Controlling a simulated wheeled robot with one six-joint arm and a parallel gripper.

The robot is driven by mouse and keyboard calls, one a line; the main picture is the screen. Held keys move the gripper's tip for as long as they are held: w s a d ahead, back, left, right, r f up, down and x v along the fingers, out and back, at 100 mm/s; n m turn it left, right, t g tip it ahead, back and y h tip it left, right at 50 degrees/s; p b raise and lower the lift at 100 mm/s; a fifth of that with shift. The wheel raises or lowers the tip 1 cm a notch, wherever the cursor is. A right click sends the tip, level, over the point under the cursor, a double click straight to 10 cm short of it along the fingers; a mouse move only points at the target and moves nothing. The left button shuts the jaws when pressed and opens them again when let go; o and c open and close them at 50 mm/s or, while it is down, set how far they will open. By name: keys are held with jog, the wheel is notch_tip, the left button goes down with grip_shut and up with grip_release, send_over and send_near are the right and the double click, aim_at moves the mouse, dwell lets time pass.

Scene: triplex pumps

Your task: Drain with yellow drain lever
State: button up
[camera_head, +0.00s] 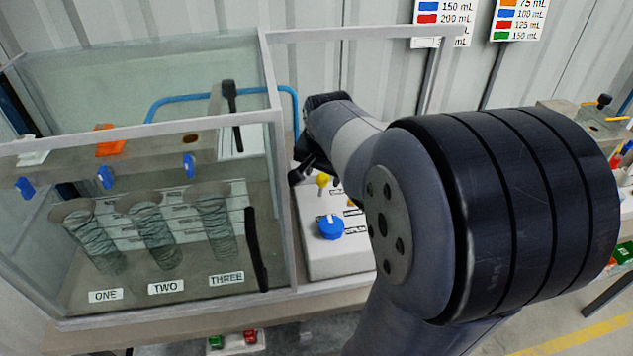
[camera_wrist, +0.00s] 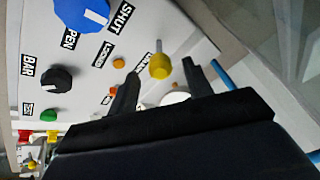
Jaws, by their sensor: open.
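The yellow drain lever (camera_wrist: 160,66) has a yellow ball on a thin metal stem and stands out from the white control panel (camera_wrist: 205,40). In the head view the yellow ball (camera_head: 323,181) shows just below my gripper (camera_head: 304,172). In the wrist view my gripper (camera_wrist: 158,85) is open, with one dark finger on each side of the yellow ball. I cannot tell whether either finger touches it. The label beside the lever is partly hidden by a finger.
A blue knob (camera_head: 331,227) sits low on the panel, and a black knob (camera_wrist: 56,79) and a green button (camera_wrist: 49,115) are near it. A glass tank (camera_head: 150,130) with several coiled tubes stands left of the panel. A blue hose (camera_head: 205,97) runs behind.

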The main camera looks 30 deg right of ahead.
aim_at(322, 184)
jog(key=x, duration=0.6)
grip_shut()
dwell(0.5)
